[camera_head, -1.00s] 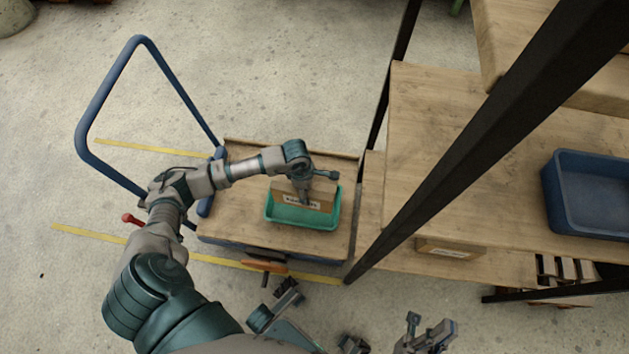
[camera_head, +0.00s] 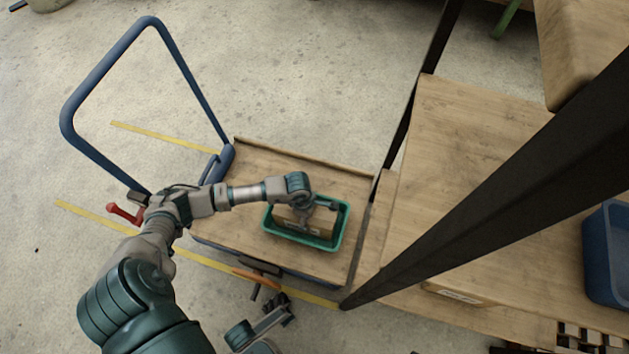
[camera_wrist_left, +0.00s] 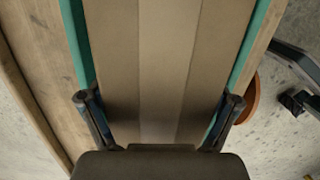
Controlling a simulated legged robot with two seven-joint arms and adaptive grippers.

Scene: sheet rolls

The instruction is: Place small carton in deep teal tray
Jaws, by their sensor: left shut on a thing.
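The small carton (camera_head: 291,218) is brown cardboard with a pale label on its side. It sits low inside the teal tray (camera_head: 340,228), between the tray's walls; whether it touches the tray floor is hidden. My left gripper (camera_head: 307,210) reaches down from above and is shut on the carton. In the left wrist view the carton (camera_wrist_left: 158,60) fills the middle between the fingers of my left gripper (camera_wrist_left: 160,104). The teal tray walls (camera_wrist_left: 262,30) show on both sides of it.
The tray stands on the wooden deck (camera_head: 260,160) of a cart with a blue handle (camera_head: 185,70). A dark post (camera_head: 490,190) and wooden shelf (camera_head: 480,130) stand to the right, with a blue bin (camera_head: 607,255).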

